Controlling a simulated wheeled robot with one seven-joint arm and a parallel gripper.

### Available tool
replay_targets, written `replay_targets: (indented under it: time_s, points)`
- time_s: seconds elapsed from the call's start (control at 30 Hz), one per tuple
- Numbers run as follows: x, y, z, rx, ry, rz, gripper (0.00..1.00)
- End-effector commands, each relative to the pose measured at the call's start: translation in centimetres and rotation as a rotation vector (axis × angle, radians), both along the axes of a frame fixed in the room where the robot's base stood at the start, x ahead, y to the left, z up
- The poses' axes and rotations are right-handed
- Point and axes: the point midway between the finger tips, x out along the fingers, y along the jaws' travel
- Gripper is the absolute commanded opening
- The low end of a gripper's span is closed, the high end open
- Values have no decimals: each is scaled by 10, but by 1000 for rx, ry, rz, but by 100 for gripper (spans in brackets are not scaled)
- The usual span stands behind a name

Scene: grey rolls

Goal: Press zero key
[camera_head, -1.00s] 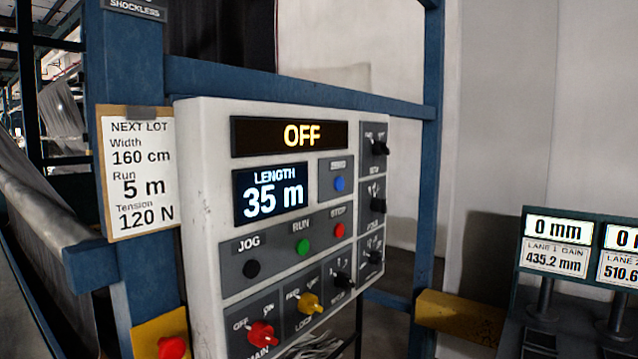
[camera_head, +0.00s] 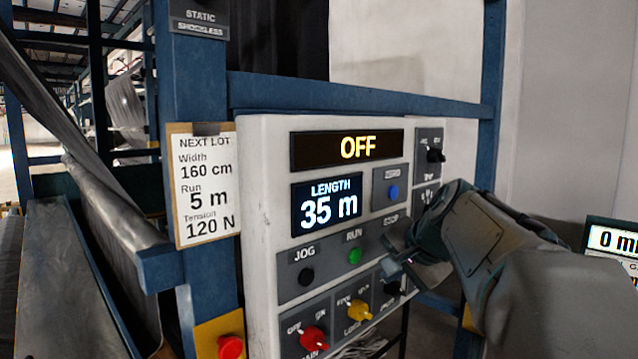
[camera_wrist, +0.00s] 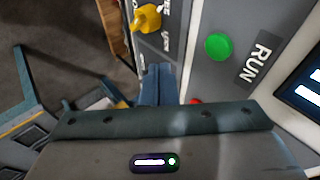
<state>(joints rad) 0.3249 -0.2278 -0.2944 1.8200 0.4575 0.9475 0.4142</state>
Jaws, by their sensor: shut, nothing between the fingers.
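The zero key (camera_head: 393,193) is a blue round button under a ZERO label, right of the LENGTH display (camera_head: 326,205), which reads 35 m. It is in plain view in the head view and does not show in the wrist view. My gripper (camera_head: 390,264) is shut and empty in front of the lower right of the panel. It is below the zero key and apart from it, and it hides the stop button in the head view. In the wrist view its closed fingers (camera_wrist: 158,84) show near the green run button (camera_wrist: 218,46).
The white control panel (camera_head: 262,190) also carries a black jog button (camera_head: 306,277), a yellow knob (camera_head: 357,311) and a red knob (camera_head: 313,338). An upper display (camera_head: 346,149) reads OFF. A NEXT LOT card (camera_head: 206,184) hangs at left. Blue frame posts (camera_head: 197,90) surround the panel.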

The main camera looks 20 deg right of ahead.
Motion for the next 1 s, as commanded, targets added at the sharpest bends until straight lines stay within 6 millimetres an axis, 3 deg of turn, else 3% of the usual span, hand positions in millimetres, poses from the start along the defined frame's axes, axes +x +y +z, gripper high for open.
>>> replay_targets:
  time_s: [0.03,0.1,0.3,0.5,0.83,1.0]
  points:
    - [2,-26,27,31,-45,-81,0]
    - [1,-55,55,72,-104,-172,0]
    - [-6,-106,108,140,-222,-331,0]
    - [-10,-119,123,158,-257,-371,0]
    - [-8,-118,122,157,-255,-369,0]
    - [4,-112,122,158,-253,-366,0]
